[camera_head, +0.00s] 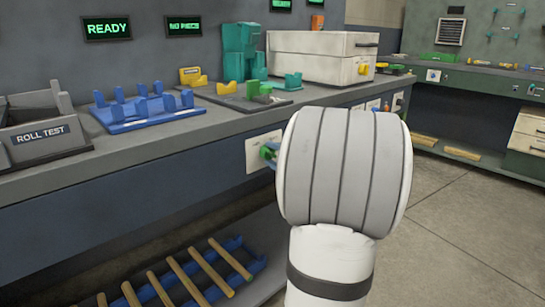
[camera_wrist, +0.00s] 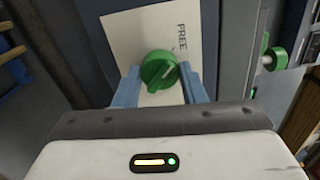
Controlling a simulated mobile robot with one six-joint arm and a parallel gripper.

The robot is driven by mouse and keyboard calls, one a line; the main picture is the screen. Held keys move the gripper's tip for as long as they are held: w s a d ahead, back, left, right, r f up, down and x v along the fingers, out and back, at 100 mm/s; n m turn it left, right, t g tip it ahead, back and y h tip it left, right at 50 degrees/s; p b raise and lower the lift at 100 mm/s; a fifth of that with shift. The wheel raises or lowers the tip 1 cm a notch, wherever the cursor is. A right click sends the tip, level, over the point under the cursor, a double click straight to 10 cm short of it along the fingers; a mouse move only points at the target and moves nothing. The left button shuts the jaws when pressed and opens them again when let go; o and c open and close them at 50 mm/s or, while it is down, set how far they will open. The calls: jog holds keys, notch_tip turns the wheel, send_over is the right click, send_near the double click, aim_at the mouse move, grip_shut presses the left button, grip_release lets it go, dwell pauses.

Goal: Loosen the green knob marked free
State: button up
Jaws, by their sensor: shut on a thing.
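The green knob (camera_wrist: 158,71) sits on a pale plate (camera_wrist: 128,30) with the word FREE printed beside it. In the wrist view my gripper (camera_wrist: 160,82) has its two blue fingers on either side of the knob, shut on it. My arm hides the knob's right side and most of my gripper there.
The bench top (camera_head: 150,150) holds a ROLL TEST box (camera_head: 45,140), a blue rack (camera_head: 140,112) and a white box (camera_head: 318,57). A lower blue rack (camera_head: 240,268) holds several wooden rods. Another green knob (camera_wrist: 275,59) shows at right in the wrist view. Open floor (camera_head: 450,220) lies to the right.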

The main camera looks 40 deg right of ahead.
jog(key=o, duration=1)
jog(key=s+p, duration=0.2)
jog(key=s, duration=0.5)
jog(key=shift+s+d, duration=0.3)
jog(key=shift+s, duration=0.1)
